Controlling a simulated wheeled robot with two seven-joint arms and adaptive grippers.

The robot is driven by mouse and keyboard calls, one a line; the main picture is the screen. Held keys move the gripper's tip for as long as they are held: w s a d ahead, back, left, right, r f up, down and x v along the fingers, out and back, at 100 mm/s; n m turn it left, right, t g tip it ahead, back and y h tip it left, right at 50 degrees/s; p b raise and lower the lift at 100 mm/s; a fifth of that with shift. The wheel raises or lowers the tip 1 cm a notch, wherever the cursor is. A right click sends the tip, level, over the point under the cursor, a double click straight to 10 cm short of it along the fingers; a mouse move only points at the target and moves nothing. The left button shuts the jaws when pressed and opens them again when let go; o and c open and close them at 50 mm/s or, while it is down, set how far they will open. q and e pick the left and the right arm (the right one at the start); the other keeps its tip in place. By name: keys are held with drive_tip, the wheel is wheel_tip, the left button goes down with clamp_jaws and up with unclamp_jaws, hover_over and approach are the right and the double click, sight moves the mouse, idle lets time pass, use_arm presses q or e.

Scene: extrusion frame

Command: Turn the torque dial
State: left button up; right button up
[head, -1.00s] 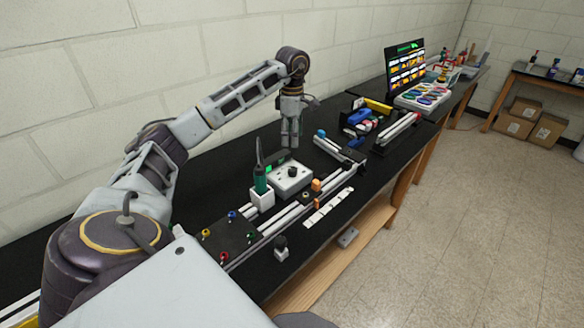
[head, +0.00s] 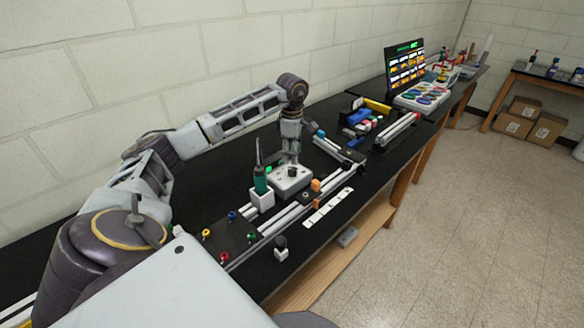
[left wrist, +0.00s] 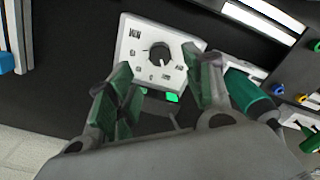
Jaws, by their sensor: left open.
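The torque dial (head: 292,172) is a dark round knob on top of a small white box (head: 283,183). In the left wrist view the dial (left wrist: 160,53) shows clearly, with printed marks around it on the box's white face (left wrist: 136,34). My left gripper (head: 291,158) points down just above the box's far side. In the left wrist view its green-padded fingers (left wrist: 165,82) are open and spread, with nothing between them. The dial lies ahead of the fingertips, and I see no contact. My right gripper is not in view.
A green-handled screwdriver (head: 260,180) stands in a white holder (head: 262,199) close beside the dial box. It also shows near the right finger in the left wrist view (left wrist: 246,92). Aluminium rails (head: 286,218) lie in front. Black tabletop behind the box is clear.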

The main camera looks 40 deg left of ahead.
sight(292, 169)
use_arm(q)
drive_tip(key=shift+f+p, duration=0.4)
drive_tip(key=shift+f, duration=3.1)
drive_tip(key=c, duration=1)
drive_tip(key=shift+n, duration=1.8)
drive_tip(key=shift+n+b, duration=0.4)
drive_tip(key=shift+n, duration=1.2)
